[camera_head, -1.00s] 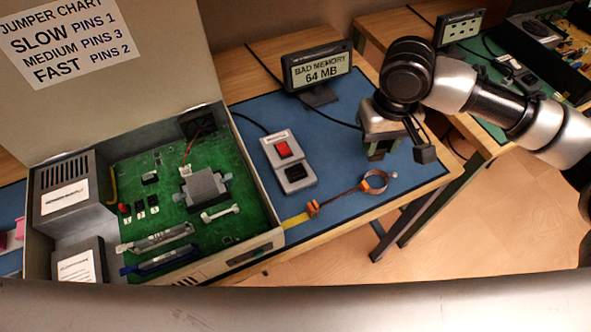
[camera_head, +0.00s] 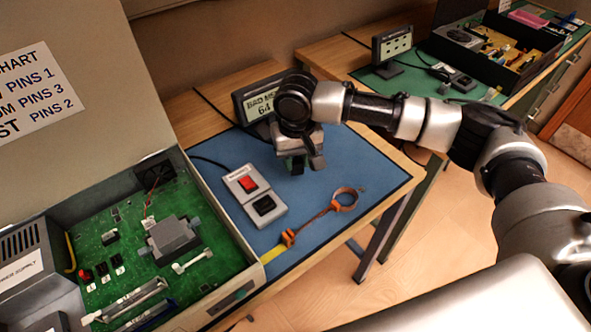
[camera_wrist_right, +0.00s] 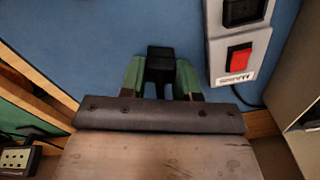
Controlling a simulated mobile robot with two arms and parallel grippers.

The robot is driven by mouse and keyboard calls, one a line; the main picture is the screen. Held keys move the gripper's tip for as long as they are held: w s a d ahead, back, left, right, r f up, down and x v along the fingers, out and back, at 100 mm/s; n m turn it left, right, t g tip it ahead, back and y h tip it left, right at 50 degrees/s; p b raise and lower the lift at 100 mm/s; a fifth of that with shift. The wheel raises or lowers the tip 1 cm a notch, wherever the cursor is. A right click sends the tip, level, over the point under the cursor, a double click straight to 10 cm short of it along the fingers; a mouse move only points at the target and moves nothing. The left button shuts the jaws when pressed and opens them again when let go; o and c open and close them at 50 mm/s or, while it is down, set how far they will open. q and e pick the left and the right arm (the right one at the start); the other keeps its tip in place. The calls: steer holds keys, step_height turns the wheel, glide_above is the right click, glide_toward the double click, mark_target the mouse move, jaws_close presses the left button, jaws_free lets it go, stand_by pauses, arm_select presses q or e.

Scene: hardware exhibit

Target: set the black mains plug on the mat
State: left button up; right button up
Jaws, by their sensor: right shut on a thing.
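My right gripper (camera_head: 298,166) is over the back part of the blue mat (camera_head: 330,175), right of the switched socket box and in front of the small display. In the right wrist view its green fingers (camera_wrist_right: 161,78) are closed on the black mains plug (camera_wrist_right: 160,60), which sticks out beyond the fingertips. The mat (camera_wrist_right: 95,35) fills the background beneath the plug. I cannot tell whether the plug touches the mat. In the head view the plug is mostly hidden by the gripper. My left gripper is not in view.
The socket box (camera_head: 255,197) with a red switch stands left of the gripper. An orange strap with a ring (camera_head: 345,200) lies in front. An open computer case (camera_head: 225,225) is at left. The display (camera_head: 243,104) is behind. The mat's right part is clear.

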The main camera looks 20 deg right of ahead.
mark_target(296, 172)
steer(key=shift+f, duration=2.1)
steer(key=o, duration=0.7)
steer(key=shift+f, duration=0.1)
steer(key=shift+o, duration=0.2)
step_height(296, 172, up, 12)
steer(key=shift+r, duration=0.15)
